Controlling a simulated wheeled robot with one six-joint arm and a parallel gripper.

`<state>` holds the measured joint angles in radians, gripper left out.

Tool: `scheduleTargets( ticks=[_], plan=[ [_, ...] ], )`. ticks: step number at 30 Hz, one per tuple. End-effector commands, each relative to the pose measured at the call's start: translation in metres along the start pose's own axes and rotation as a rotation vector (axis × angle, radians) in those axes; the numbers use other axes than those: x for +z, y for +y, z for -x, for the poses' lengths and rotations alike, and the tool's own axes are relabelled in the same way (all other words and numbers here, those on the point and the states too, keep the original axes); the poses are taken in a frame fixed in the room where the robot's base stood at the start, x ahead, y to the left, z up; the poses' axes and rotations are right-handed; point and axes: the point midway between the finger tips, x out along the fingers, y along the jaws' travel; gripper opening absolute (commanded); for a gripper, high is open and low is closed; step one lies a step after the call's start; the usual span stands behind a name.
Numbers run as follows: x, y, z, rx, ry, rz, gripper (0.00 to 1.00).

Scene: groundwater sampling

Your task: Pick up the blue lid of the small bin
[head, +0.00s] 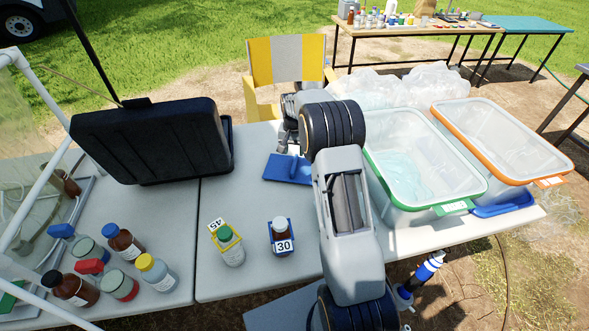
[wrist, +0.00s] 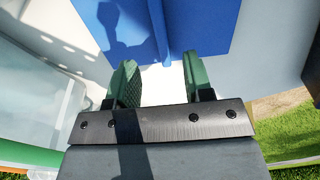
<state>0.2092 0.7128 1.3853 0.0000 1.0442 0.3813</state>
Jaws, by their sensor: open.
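The blue lid (head: 288,169) lies flat on the white table, left of my arm, with a raised ridge across it. In the wrist view the lid (wrist: 200,25) fills the top middle, and its ridge (wrist: 158,30) points down toward the gap between the fingers. My gripper (wrist: 162,78) is open and empty, with green pads on its fingers. The fingertips appear just short of the lid; I cannot tell their height above it. In the head view my gripper (head: 286,147) shows at the lid's far edge, partly hidden by my arm.
A green-rimmed clear bin (head: 475,187) stands right of my arm, with an orange-rimmed bin (head: 545,168) beyond it. A black case (head: 150,140) is at the left. Bottles numbered 45 (head: 232,252) and 30 (head: 282,240) stand in front. A yellow-and-white chair (head: 287,60) is behind.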

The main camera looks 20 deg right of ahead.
Motion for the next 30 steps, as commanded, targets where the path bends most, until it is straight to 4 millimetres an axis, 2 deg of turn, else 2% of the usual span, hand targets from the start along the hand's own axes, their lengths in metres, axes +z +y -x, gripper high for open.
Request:
scheduleTargets(
  ticks=[4,13,21,30],
  plan=[
    [0.0,0.0,-0.02,0.0,-0.001,0.001,0.47],
    [-0.001,0.0,-0.038,0.001,-0.001,0.001,0.47],
    [-0.003,0.0,-0.073,0.0,-0.001,0.001,0.47],
    [-0.003,0.0,-0.082,-0.001,0.003,0.001,0.47]
  ],
)
